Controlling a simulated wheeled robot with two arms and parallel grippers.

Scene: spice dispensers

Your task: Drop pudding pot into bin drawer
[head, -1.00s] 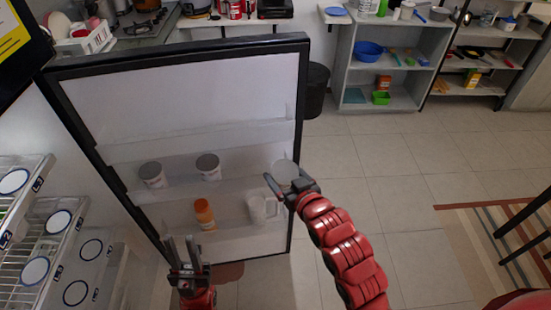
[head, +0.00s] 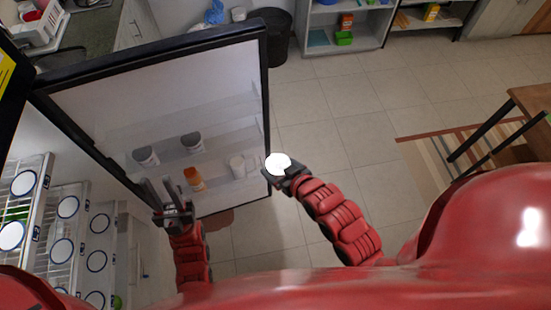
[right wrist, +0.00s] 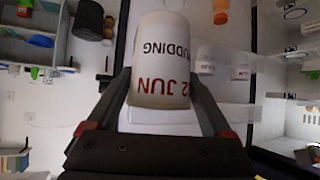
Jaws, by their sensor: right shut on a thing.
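The pudding pot (right wrist: 162,62) is white, with "PUDDING" and a "JUN" date upside down in the right wrist view. My right gripper (right wrist: 165,95) is shut on it, with a finger on each side. In the head view the pot's bright white lid (head: 277,162) shows at my right gripper (head: 284,174), beside the free edge of the open fridge door (head: 165,90). My left gripper (head: 165,190) is open and empty in front of the door's lower part. I cannot make out a bin drawer in these views.
The door shelves hold two dark-lidded pots (head: 147,155) (head: 192,142), an orange bottle (head: 194,178) and a white container (head: 238,166). A dark round bin (head: 266,38) stands behind the door. Fridge racks with lidded pots (head: 68,207) are at left.

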